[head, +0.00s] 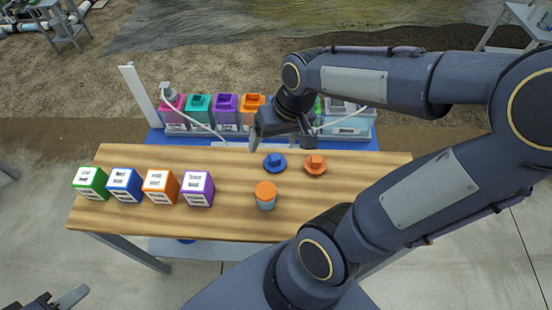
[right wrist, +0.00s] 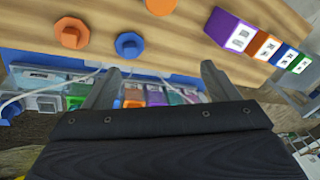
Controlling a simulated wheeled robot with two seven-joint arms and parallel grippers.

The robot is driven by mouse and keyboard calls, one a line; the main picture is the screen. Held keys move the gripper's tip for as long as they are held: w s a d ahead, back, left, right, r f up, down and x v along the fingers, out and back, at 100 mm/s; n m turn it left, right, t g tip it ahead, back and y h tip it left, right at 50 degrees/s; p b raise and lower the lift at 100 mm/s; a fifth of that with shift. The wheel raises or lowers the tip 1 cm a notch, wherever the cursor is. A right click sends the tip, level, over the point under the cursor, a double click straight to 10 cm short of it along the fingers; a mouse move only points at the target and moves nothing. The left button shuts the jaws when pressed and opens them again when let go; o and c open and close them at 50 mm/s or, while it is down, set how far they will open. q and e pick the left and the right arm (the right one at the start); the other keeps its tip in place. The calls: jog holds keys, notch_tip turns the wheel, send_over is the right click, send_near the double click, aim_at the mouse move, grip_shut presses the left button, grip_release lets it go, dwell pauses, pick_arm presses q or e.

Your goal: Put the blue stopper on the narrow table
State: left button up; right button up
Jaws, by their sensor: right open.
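The blue stopper (head: 275,162) lies on the wooden-topped table (head: 235,225), left of an orange stopper (head: 315,164). The blue stopper also shows in the right wrist view (right wrist: 129,45), beyond the fingers. My right gripper (head: 282,143) is open and empty, just behind the blue stopper in the head view and apart from it. Its two spread fingers show in the right wrist view (right wrist: 160,70). Only a tip of my left gripper (head: 68,298) shows at the bottom left; its jaws are unclear. I cannot tell which table is the narrow one.
An orange-capped jar (head: 265,194) stands in front of the blue stopper. Several labelled boxes (head: 160,187) stand at the left. Behind is a blue rack (head: 165,138) with coloured containers and white tubes. Grey-framed stands show at the upper right (head: 535,20) and upper left (head: 65,30).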

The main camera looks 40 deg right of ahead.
jog(key=s+a+r+n+t+y, duration=0.1)
jog(key=s+a+r+t, duration=0.2)
jog(key=s+a, duration=0.3)
jog(key=shift+s+r+y, duration=0.4)
jog(key=shift+s+r, duration=0.1)
jog(key=shift+s, duration=0.4)
